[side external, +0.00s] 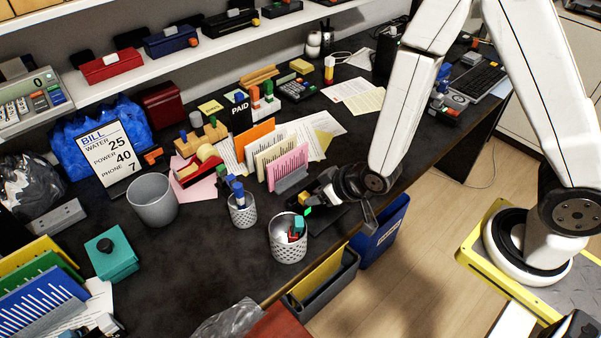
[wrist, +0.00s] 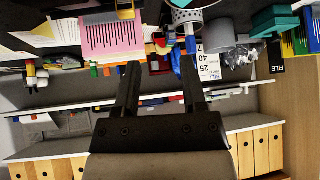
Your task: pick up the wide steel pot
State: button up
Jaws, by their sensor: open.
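Two perforated steel pots stand upright on the dark desk in the side view. The wider pot (side external: 288,243) is near the front edge, with red, green and other small items inside. The narrower pot (side external: 242,212) is behind and left of it, holding blue items. A perforated pot also shows at the top of the wrist view (wrist: 187,15); I cannot tell which one. My gripper (side external: 312,201) is above the desk, right of and behind the wider pot and apart from it. In the wrist view its two fingers (wrist: 160,67) are spread, with nothing held between them.
A plain grey cup (side external: 152,201) stands left of the pots. A pink letter holder (side external: 288,168) is close behind my gripper. A teal box (side external: 111,254) is at left. Bins (side external: 325,282) are below the desk's front edge. Dark desk is bare between the grey cup and pots.

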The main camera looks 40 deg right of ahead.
jog(key=s+a+f+n+t+y, duration=0.1)
jog(key=a+f+t, duration=0.1)
jog(key=a+f, duration=0.2)
jog(key=n+t+y, duration=0.2)
jog(key=t+y, duration=0.1)
send_near(273, 239)
jog(key=shift+s+d+f, duration=0.1)
jog(key=shift+s+d, duration=0.05)
jog(key=shift+h, duration=0.3)
jog(key=shift+x, duration=1.35)
jog(key=shift+f, duration=0.1)
jog(key=shift+x, duration=2.6)
jog(key=shift+s, duration=0.1)
jog(key=shift+c, duration=0.3)
